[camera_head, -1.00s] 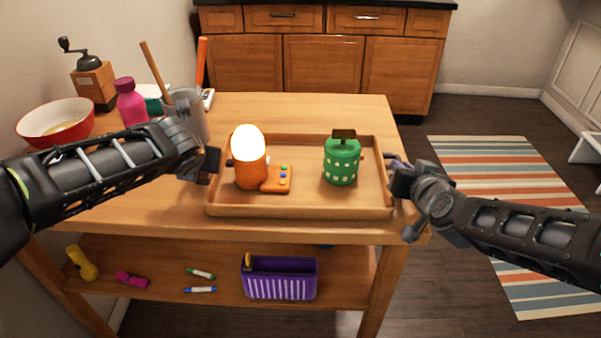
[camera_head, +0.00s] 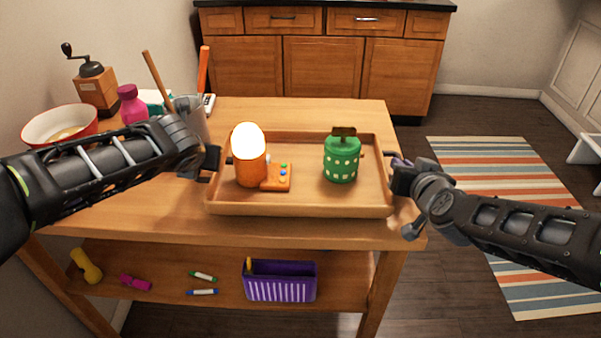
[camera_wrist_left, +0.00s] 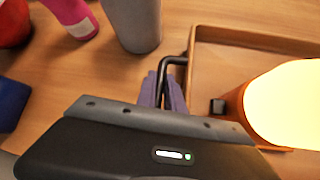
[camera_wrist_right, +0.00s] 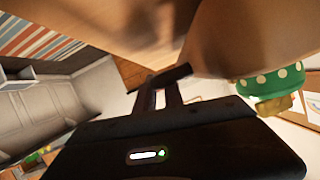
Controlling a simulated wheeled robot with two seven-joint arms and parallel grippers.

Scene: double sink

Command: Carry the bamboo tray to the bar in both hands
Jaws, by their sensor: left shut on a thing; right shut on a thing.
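The bamboo tray (camera_head: 300,211) is a shallow rectangular wooden tray over the wooden table, seemingly level and slightly raised; the gap beneath it is hard to judge. It carries an orange device with a glowing white dome (camera_head: 250,170) at left and a green dotted canister (camera_head: 342,160) at right. My left gripper (camera_head: 210,165) is shut on the tray's dark left handle (camera_wrist_left: 172,62), seen between purple fingers in the left wrist view. My right gripper (camera_head: 397,167) is at the tray's right end, shut on its right handle (camera_wrist_right: 170,76), partly hidden by the gripper.
The table (camera_head: 300,233) holds a red-rimmed bowl (camera_head: 60,125), a pink bottle (camera_head: 132,105), a grinder (camera_head: 90,82) and a grey cup of utensils at left. Its lower shelf holds a purple basket (camera_head: 280,281). Wooden cabinets (camera_head: 320,65) stand behind; a striped rug (camera_head: 500,170) lies on open floor at right.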

